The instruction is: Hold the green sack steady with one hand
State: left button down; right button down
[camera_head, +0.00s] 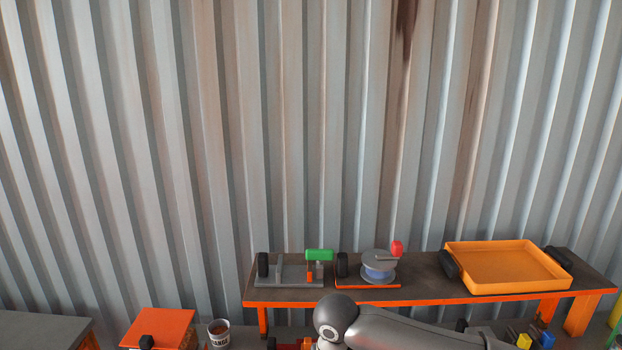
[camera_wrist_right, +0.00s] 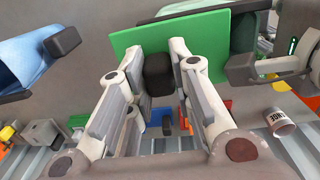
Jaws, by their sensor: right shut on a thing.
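In the right wrist view my right gripper (camera_wrist_right: 160,66) is shut on a black block-shaped grip (camera_wrist_right: 159,82). The grip sits between its fingers, against a flat bright green panel (camera_wrist_right: 140,40). A darker green body (camera_wrist_right: 205,28) shows just behind the panel; I take it for the green sack, but most of it is hidden and I cannot tell how it joins the panel. A grey jointed part (camera_wrist_right: 270,68) is at the right of that view, possibly my left gripper; its jaws are unclear. Neither gripper shows in the head view.
A blue sack-like thing (camera_wrist_right: 25,62) with a black grip lies left in the wrist view. In the head view, an orange-edged bench (camera_head: 420,271) bears an orange tray (camera_head: 505,247) and two small devices. A cup (camera_head: 218,335) stands lower left, near an orange lid (camera_head: 165,325). A corrugated wall closes the back.

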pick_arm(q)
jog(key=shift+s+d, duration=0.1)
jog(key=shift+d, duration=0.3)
pick_arm(e)
jog(key=shift+s+a+r, duration=0.1)
jog(key=shift+s+a, duration=0.1)
jog(key=shift+a, duration=0.5)
jog(key=shift+s+a, duration=0.15)
jog(key=shift+a, duration=0.55)
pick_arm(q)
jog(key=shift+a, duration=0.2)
pick_arm(e)
jog(key=shift+a, duration=0.85)
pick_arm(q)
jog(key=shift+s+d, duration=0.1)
pick_arm(e)
jog(key=c, duration=1.2)
grip_release()
jog(key=shift+d, duration=0.25)
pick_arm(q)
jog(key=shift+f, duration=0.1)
pick_arm(e)
jog(key=shift+w, duration=0.1)
jog(key=shift+d, duration=0.1)
